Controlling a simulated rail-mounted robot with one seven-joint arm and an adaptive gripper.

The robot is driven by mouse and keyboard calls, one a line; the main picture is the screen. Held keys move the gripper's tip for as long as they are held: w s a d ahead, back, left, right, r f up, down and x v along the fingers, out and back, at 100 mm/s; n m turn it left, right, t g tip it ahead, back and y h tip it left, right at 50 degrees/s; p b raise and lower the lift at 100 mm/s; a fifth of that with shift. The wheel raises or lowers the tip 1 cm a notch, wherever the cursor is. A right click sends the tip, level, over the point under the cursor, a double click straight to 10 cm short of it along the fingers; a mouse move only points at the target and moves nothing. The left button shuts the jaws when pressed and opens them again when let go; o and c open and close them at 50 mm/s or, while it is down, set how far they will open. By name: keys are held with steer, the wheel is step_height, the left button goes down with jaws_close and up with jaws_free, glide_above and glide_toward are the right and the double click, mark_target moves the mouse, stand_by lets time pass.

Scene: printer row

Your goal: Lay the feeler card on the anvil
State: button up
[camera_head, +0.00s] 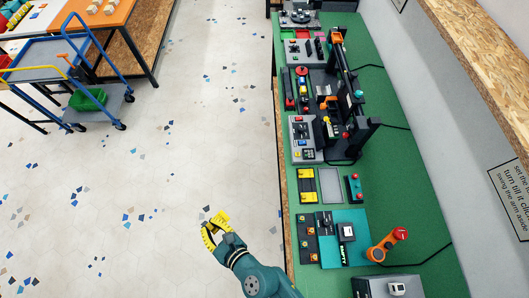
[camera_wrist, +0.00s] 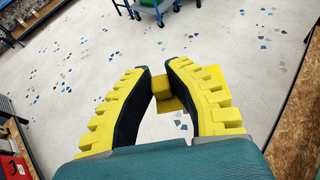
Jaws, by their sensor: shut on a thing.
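My gripper (camera_head: 213,230) is over the pale floor, left of the green bench, with its yellow ribbed fingers bent toward each other. In the wrist view its fingertips (camera_wrist: 161,72) close on a small yellow block (camera_wrist: 161,87). A flat yellow piece (camera_wrist: 172,103) shows just beyond the block, partly behind the right finger; together they look like the feeler card held by its grip. I cannot tell for sure which bench item is the anvil.
The green bench (camera_head: 415,195) carries a yellow-and-black holder (camera_head: 306,186), a grey plate (camera_head: 329,186), a teal board (camera_head: 351,246), an orange crank-like part (camera_head: 387,245) and dark printer machines (camera_head: 342,100). A blue trolley (camera_head: 85,95) stands far left. The floor between is clear.

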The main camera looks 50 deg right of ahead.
steer(key=d+f+m+h+b, duration=0.25)
steer(key=d+f+b, duration=0.3)
steer(key=d, duration=0.55)
steer(key=d+f+m+h+b, duration=0.25)
steer(key=d+f+b, duration=0.35)
steer(key=d, duration=0.5)
steer(key=s+d+f+m+g+h+b, duration=0.1)
steer(key=s+d+b, duration=0.3)
steer(key=d, duration=0.4)
steer(key=s+d+f+m+g+h+b, duration=0.1)
steer(key=s+d+m+g+h+b, duration=0.1)
steer(key=d, duration=0.6)
steer(key=shift+s+d+f+m+g+h+b, duration=0.2)
steer(key=shift+s+d+m+g+h+b, duration=0.25)
steer(key=shift+s+h+b, duration=0.65)
steer(key=shift+s+a+t+y, duration=0.1)
steer(key=shift+s+t+y, duration=0.05)
steer(key=shift+t+y, duration=0.15)
step_height(320, 180, down, 10)
steer(key=b, duration=0.5)
steer(key=shift+r+b, duration=0.2)
steer(key=shift+b, duration=0.1)
steer(key=shift+f, duration=0.3)
steer(key=o, duration=0.7)
steer(key=shift+r, duration=0.1)
